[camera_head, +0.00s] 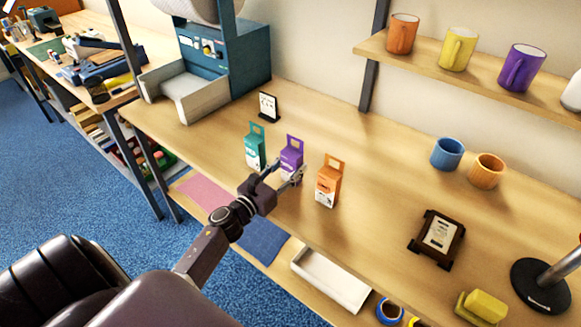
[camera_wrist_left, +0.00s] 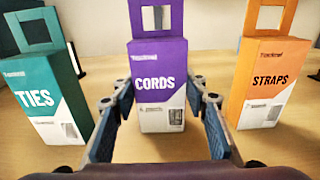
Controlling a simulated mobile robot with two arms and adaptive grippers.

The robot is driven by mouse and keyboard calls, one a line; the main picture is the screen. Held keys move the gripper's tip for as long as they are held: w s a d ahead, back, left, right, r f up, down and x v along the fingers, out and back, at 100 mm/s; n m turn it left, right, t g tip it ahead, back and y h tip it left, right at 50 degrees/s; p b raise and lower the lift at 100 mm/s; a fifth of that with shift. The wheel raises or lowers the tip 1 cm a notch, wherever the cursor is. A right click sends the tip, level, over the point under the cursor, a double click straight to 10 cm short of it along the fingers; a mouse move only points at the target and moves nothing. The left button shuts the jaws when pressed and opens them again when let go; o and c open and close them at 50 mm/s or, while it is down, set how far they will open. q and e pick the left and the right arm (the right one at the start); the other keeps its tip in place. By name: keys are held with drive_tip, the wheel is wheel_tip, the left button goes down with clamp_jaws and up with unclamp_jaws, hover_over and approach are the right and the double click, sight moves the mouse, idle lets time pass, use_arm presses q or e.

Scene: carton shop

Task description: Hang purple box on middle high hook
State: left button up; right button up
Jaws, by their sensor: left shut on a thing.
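The purple box (camera_head: 291,155), a hang-tab carton marked CORDS, stands upright on the wooden bench between a teal box (camera_head: 255,150) and an orange box (camera_head: 328,188). In the left wrist view the purple box (camera_wrist_left: 159,75) is central, its white lower part between the two fingers. My left gripper (camera_head: 287,175) is shut on the purple box, low on its sides. The teal box (camera_wrist_left: 42,85) marked TIES and the orange box (camera_wrist_left: 265,85) marked STRAPS stand clear on either side. No hooks show in either view. My right gripper is not in view.
A small framed card (camera_head: 268,104) stands behind the boxes. A teal machine (camera_head: 225,58) is at the back left. Mugs stand on a wall shelf (camera_head: 480,75) and the bench. A dark plaque (camera_head: 437,238) lies to the right. Bench between boxes and plaque is clear.

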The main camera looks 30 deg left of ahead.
use_arm(q)
drive_tip(key=shift+f, duration=0.1)
drive_tip(key=o, duration=0.8)
drive_tip(key=shift+f, duration=0.1)
drive_tip(key=o, duration=0.4)
